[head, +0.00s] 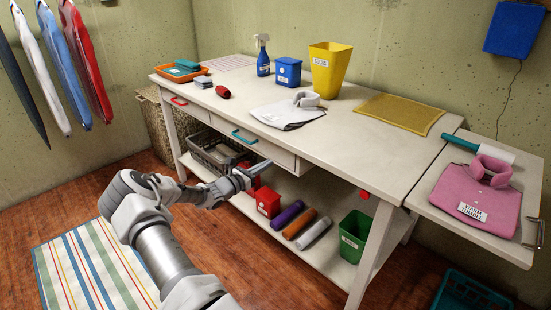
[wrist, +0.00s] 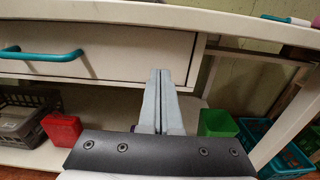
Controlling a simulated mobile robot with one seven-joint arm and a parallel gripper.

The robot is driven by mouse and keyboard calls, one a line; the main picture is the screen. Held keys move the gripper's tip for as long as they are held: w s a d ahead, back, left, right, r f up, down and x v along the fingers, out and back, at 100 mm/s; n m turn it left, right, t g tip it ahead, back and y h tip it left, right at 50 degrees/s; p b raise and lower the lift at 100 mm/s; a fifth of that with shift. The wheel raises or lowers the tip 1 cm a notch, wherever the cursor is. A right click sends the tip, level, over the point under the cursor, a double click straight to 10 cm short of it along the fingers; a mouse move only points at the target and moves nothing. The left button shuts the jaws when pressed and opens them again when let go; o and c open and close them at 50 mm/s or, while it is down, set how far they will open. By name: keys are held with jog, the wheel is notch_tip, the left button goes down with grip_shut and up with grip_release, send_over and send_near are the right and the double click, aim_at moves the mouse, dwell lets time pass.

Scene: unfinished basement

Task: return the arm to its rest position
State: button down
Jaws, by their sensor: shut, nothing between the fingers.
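My gripper (head: 258,168) is in front of the white workbench (head: 380,155), just below the level of its drawers. Its two grey fingers are together and hold nothing. My arm reaches in from the bottom of the head view, bent at the elbow, over the wooden floor.
The lower shelf holds a grey crate (head: 212,150), a red bin (head: 267,203), several rolls and a green bin (head: 354,236). A side leaf (head: 440,194) with a pink shirt (head: 488,188) extends right. A striped rug (head: 92,270) lies left; open floor (head: 260,270) is in front.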

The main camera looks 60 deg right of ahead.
jog(key=p+v, duration=0.1)
jog(key=v, duration=0.6)
jog(key=shift+a, duration=0.4)
jog(key=shift+w, duration=0.1)
jog(key=s+a+r+m+t+y, duration=0.15)
jog(key=a+r+m+y, duration=0.35)
jog(key=a, duration=0.5)
jog(key=s+a+r+m+t+y, duration=0.1)
jog(key=s+a+r+m+y, duration=0.2)
jog(key=a+r, duration=0.55)
jog(key=s+a+r+m+t+y, duration=0.15)
jog(key=a+r+m+y, duration=0.3)
jog(key=a, duration=0.75)
jog(key=s+a+r+m+t+y, duration=0.1)
jog(key=s+a+r+t+y, duration=0.3)
jog(key=a, duration=0.5)
jog(key=s+a+r+m+t+y, duration=0.1)
jog(key=s+a+r+m+t, duration=0.15)
jog(key=s+a, duration=0.55)
notch_tip(320, 180, up, 20)
jog(key=w+a+p, duration=0.1)
jog(key=w+p, duration=0.1)
jog(key=p, duration=1.8)
jog(key=shift+w+a+n, duration=0.35)
jog(key=shift+n, duration=0.05)
jog(key=shift+r+g, duration=0.15)
jog(key=shift+g, duration=0.1)
